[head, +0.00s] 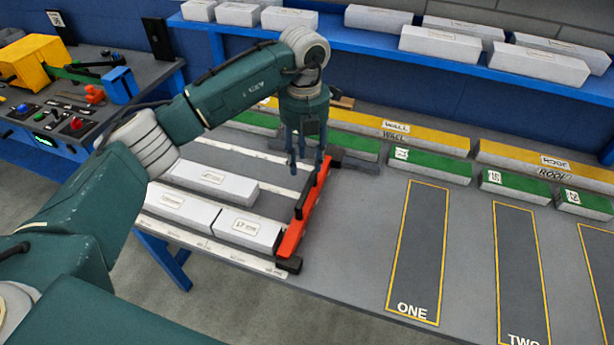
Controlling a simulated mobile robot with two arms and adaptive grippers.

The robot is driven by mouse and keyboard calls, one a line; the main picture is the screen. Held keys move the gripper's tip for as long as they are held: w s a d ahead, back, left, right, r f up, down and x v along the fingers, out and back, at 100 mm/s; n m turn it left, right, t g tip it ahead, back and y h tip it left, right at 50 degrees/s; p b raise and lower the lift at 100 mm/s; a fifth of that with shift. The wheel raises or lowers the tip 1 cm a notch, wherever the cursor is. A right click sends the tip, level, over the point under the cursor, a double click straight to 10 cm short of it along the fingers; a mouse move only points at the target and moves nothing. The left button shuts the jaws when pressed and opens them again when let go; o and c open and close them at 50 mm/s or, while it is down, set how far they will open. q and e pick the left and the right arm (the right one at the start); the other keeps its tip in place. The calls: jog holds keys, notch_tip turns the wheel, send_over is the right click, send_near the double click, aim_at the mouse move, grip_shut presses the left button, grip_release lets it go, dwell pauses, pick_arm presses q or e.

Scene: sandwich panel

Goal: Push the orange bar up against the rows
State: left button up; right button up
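The orange bar (304,211) lies on the grey table, running from the front edge toward the back, with dark blocks at both ends. Rows of white labelled blocks lie to its left: one block (211,183) in the middle row and two blocks (181,207) (249,229) in the front row. The right-hand front block's end is beside the bar; I cannot tell if they touch. My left gripper (307,168) points down at the bar's far part, its fingers close to the bar. Whether the fingers grip the bar is unclear. My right gripper is not in view.
Yellow-topped wall pieces (395,133) and green-topped blocks (432,165) line the table's back. Yellow-outlined areas marked ONE (419,252) and TWO (520,272) are empty at right. A blue shelf (380,48) holds white blocks. A control panel (55,119) stands left.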

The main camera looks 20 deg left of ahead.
aim_at(305, 188)
pick_arm(q)
notch_tip(305, 188, down, 8)
jog(key=shift+r+p, duration=0.15)
jog(key=shift+p, duration=0.85)
jog(key=shift+f, duration=0.7)
grip_shut()
